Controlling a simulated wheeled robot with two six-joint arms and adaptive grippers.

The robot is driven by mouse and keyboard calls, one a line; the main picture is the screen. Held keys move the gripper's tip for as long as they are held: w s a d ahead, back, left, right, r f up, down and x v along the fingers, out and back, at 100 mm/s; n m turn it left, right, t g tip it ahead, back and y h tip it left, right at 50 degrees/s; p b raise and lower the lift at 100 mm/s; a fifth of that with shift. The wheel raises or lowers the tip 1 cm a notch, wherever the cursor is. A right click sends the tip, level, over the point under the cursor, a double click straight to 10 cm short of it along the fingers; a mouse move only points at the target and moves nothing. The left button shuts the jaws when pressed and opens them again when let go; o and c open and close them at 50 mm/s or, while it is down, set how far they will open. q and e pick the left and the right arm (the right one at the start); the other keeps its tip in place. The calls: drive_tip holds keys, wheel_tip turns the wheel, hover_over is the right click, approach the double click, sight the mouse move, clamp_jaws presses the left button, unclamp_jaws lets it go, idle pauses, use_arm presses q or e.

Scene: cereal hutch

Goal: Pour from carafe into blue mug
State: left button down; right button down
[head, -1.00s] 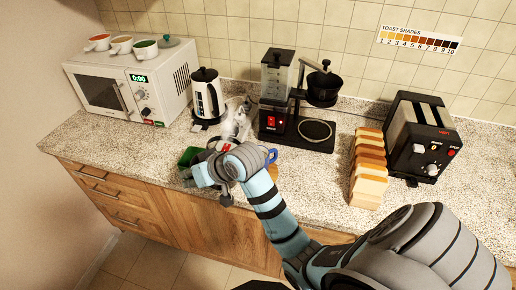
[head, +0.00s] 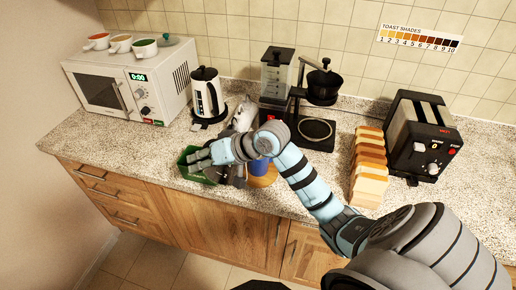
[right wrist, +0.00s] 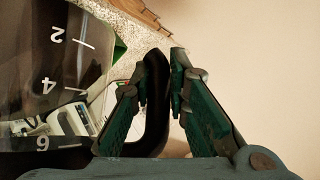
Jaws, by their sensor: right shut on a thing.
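The glass carafe (right wrist: 60,75) shows large at the left of the right wrist view, with white 2, 4 and 6 marks and a black handle (right wrist: 156,100). My right gripper (right wrist: 161,80) is shut on that handle, one finger on each side. In the head view my right arm covers most of the carafe, and only a pale glassy part (head: 243,117) shows behind the wrist. The blue mug (head: 260,169) stands on a round wooden coaster just below my right forearm, its top hidden by it. The carafe's tilt and contents are not clear. My left gripper is not in view.
A green box-like thing (head: 192,170) lies at the counter's front edge beside my wrist. A kettle (head: 206,97) and the coffee maker (head: 275,80) stand behind. Bread slices (head: 369,165) and a toaster (head: 424,135) are at the right. A microwave (head: 130,85) with several cups is at the left.

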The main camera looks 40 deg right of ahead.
drive_tip(key=shift+w+d+f+y+b, duration=0.1)
drive_tip(key=shift+d+y+b, duration=0.25)
drive_tip(key=shift+b, duration=0.45)
drive_tip(key=shift+d+r+m+y+b, duration=0.55)
drive_tip(key=shift+d+r+b, duration=0.15)
drive_tip(key=shift+r+b, duration=0.25)
drive_tip(key=shift+d+r+y+b, duration=0.2)
drive_tip(key=shift+y+b, duration=0.1)
drive_tip(key=shift+b, duration=0.45)
drive_tip(key=shift+r+t, duration=0.15)
drive_tip(key=shift+t, duration=0.15)
drive_tip(key=shift+w+d+r+m+y+b, duration=0.15)
drive_tip(key=shift+d+m+y+b, duration=0.2)
drive_tip(key=shift+b, duration=0.5)
drive_tip(key=shift+s+d+r+m+y+b, duration=0.15)
drive_tip(key=shift+d+m+y+b, duration=0.15)
drive_tip(key=shift+b, duration=0.55)
idle(3.5)
